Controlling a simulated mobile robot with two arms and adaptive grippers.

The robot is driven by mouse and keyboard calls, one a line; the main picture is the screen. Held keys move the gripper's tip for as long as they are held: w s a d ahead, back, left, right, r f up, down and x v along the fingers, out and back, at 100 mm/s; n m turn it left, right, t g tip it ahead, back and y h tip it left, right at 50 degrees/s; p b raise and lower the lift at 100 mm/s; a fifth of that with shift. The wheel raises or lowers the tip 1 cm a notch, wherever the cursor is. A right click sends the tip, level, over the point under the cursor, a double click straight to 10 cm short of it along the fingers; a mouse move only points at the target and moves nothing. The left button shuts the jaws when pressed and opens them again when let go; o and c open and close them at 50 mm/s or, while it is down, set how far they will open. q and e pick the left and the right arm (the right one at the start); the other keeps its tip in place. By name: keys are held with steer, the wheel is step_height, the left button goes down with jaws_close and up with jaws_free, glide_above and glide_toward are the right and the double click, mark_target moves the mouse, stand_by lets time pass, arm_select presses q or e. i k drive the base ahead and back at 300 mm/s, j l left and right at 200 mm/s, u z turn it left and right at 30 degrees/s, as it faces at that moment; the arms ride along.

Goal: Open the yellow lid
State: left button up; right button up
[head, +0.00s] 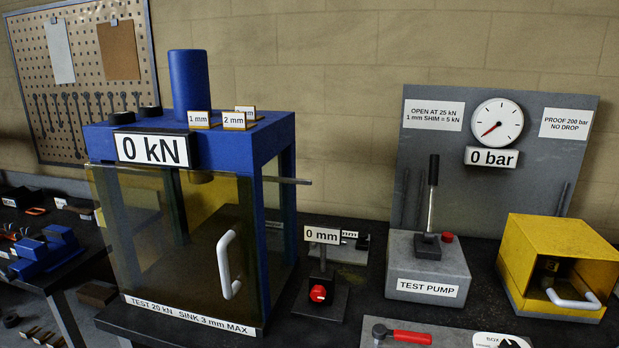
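A yellow box-shaped cover (555,238), which appears to be the yellow lid, sits at the right end of the dark bench. Its top and left side are solid yellow. Its front shows a dark fitting inside, and I cannot tell whether a clear pane covers it. A white curved handle (573,301) sits low at the front of the cover. The cover stands level on the bench and looks lowered. Neither of my grippers is in view.
A grey test pump (428,268) with an upright lever stands left of the cover. A gauge panel (497,160) reading 0 bar rises behind. A blue press (280,140) with a tinted, white-handled door stands left. A red-handled tool (408,337) lies in front.

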mark_target(526, 238)
steer(key=z, duration=1.45)
steer(key=i+l+z, duration=0.1)
steer(key=i+l, duration=0.2)
steer(key=l, duration=0.15)
steer(key=i+l, duration=0.3)
steer(key=l, duration=0.15)
steer(key=z, duration=0.05)
